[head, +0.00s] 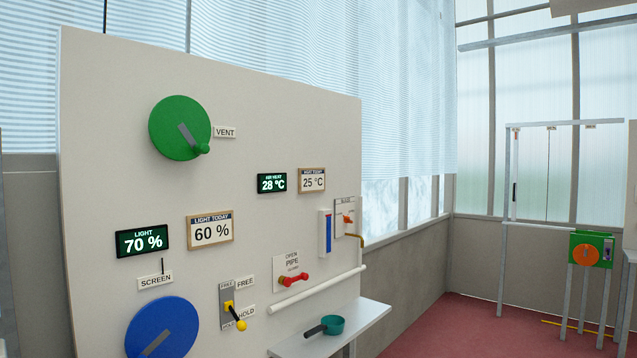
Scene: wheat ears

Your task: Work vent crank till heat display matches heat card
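The vent crank (172,128) is a green disc with a grey bar and a green knob (201,148) at its lower right, next to a VENT label (225,132). It is mounted high on the pale panel. The heat display (272,183) is dark with lit digits and reads 28 °C. The heat card (312,180), in a wooden frame just right of it, reads 25 °C. Neither of my grippers shows in the head view.
The panel (110,90) also bears a light display (142,240) at 70 %, a light card (210,229) at 60 %, a blue wheel (175,318), a yellow lever (235,315) and a red pipe valve (293,280). A green pan (332,325) sits on a white shelf (365,325).

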